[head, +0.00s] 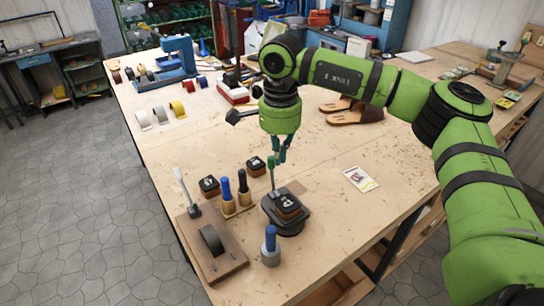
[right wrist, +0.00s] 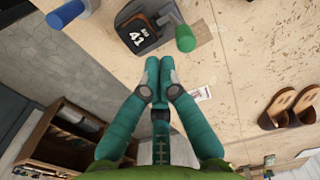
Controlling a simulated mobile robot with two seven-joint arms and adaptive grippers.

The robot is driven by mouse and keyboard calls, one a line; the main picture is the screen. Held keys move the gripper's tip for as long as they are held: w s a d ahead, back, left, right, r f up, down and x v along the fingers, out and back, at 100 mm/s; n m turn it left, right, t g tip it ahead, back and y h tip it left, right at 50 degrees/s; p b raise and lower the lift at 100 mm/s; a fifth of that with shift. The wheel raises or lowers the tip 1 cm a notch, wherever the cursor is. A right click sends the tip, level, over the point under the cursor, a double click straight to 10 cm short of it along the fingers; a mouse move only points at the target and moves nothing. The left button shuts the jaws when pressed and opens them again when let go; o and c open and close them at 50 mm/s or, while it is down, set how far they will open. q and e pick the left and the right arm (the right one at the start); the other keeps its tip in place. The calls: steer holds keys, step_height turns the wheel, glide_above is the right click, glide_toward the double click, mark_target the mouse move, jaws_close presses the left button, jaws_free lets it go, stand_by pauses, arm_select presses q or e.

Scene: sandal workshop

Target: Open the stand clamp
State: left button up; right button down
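The stand clamp (head: 290,222) is a black base near the front of the bench, with a dark numbered block (head: 288,206) on it and an upright lever with a green handle (head: 271,164). In the right wrist view the green handle (right wrist: 185,38) shows beside the numbered block (right wrist: 139,32). My right gripper (head: 280,158) points down just beside the green handle, apparently apart from it. In the right wrist view the teal fingertips (right wrist: 159,63) are together with nothing between them. My left gripper is not in view.
A wooden board (head: 218,262) with a white-handled lever (head: 180,182) lies left of the stand. Two more numbered blocks (head: 209,185) and blue- and black-handled tools (head: 227,195) stand close by. A blue-topped tool (head: 270,245) stands in front. A card (head: 360,179) and sandals (head: 355,113) lie right.

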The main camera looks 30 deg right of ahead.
mark_target(273, 165)
steer(key=shift+f, duration=0.1)
stand_by(0.5)
steer(key=shift+f+b, duration=1.8)
steer(key=shift+f, duration=0.45)
steer(key=shift+w+a+f, duration=0.1)
steer(key=shift+w+f, duration=0.05)
steer(key=shift+w, duration=0.5)
steer(key=shift+w+a+f, duration=0.1)
steer(key=shift+w+f, duration=0.05)
steer(key=shift+w, duration=0.45)
